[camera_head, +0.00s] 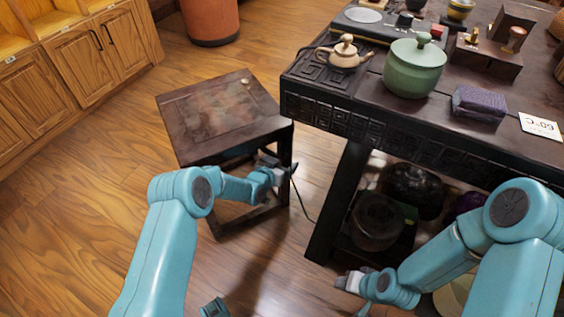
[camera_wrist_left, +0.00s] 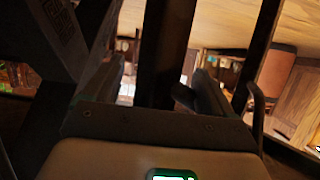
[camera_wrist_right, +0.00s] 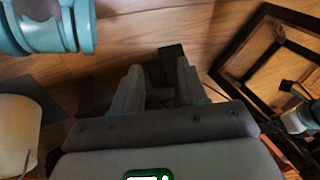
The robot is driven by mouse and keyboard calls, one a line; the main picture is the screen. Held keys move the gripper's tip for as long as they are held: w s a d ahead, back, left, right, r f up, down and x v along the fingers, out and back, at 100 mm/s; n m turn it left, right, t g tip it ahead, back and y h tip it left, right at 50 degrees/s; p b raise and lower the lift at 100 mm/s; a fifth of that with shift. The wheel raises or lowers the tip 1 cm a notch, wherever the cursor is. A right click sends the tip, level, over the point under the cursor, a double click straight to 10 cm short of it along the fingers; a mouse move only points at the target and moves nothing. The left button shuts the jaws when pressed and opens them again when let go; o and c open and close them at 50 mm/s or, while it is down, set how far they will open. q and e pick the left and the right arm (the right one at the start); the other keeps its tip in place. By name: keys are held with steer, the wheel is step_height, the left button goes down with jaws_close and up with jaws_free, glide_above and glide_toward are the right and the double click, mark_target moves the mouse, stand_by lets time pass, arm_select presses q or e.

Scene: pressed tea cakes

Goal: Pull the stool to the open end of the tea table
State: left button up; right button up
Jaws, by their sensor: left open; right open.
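The dark wooden stool (camera_head: 200,115) stands upright on the floor, left of the tea table's left end and apart from it. A small pale item lies on its seat. The dark tea table (camera_head: 400,137) fills the upper right. My left gripper (camera_head: 285,174) is open beside the stool's near right leg. In the left wrist view a dark upright leg (camera_wrist_left: 168,50) shows between its fingers; contact cannot be told. My right gripper (camera_head: 352,282) is open and low by the table's near leg. The right wrist view shows its fingers (camera_wrist_right: 158,88) apart, and the stool's lower frame (camera_wrist_right: 235,60).
The table bears a teapot (camera_head: 344,55), a green lidded jar (camera_head: 414,66), a purple block (camera_head: 479,103) and a price card (camera_head: 540,126). Dark round jars (camera_head: 378,220) sit beneath it. Cabinets (camera_head: 85,55) line the left; an orange-brown round container (camera_head: 210,18) stands behind. Floor left is clear.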

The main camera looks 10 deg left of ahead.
arm_select(q)
steer(key=shift+s+r, duration=0.1)
arm_select(e)
steer(key=shift+r, duration=0.1)
arm_select(q)
steer(key=p+v, duration=0.7)
steer(key=v, duration=0.9)
arm_select(e)
steer(key=s+a+r+g, duration=0.1)
steer(key=s+r+g, duration=0.1)
steer(key=s+r, duration=0.2)
step_height(320, 180, up, 3)
steer(key=shift+s+r, duration=0.1)
steer(key=shift+s, duration=0.3)
arm_select(q)
steer(key=shift+s+a, duration=0.1)
